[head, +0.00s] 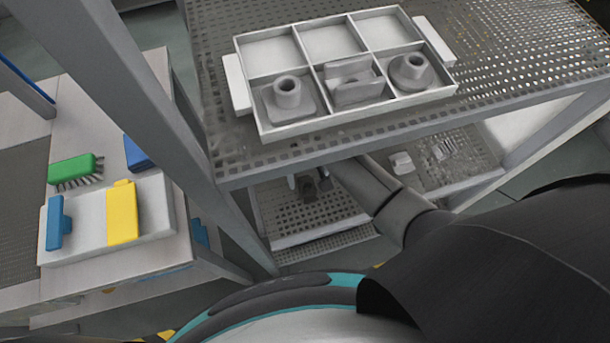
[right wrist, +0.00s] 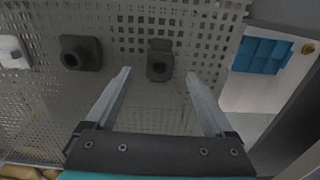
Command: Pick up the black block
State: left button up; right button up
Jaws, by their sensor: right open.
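One black block (right wrist: 160,66) lies ahead of my right gripper (right wrist: 159,74), in line with the gap between the fingers. The other dark block (right wrist: 81,53) is to the left, outside the fingers. The right gripper is open with nothing between its fingers. In the head view my right arm reaches under the upper shelf, and its gripper is mostly hidden by the shelf edge; I cannot tell the small dark shapes there apart. My left gripper is not in view.
A white tray (head: 300,47) of grey parts stands on the upper shelf (head: 500,70), above my arm. A light part (right wrist: 14,52) lies at the left in the wrist view; a blue object (right wrist: 262,55) is at the right. A side table (head: 100,100) holds a green brush (head: 76,169).

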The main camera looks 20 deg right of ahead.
aim_at(307, 185)
jog(key=f, duration=0.1)
jog(key=f+b, duration=0.1)
jog(key=f, duration=0.2)
jog(key=shift+w+f+b, duration=0.25)
jog(key=shift+f+b, duration=0.1)
jog(key=shift+b, duration=0.05)
jog(key=shift+f, duration=0.3)
grip_shut()
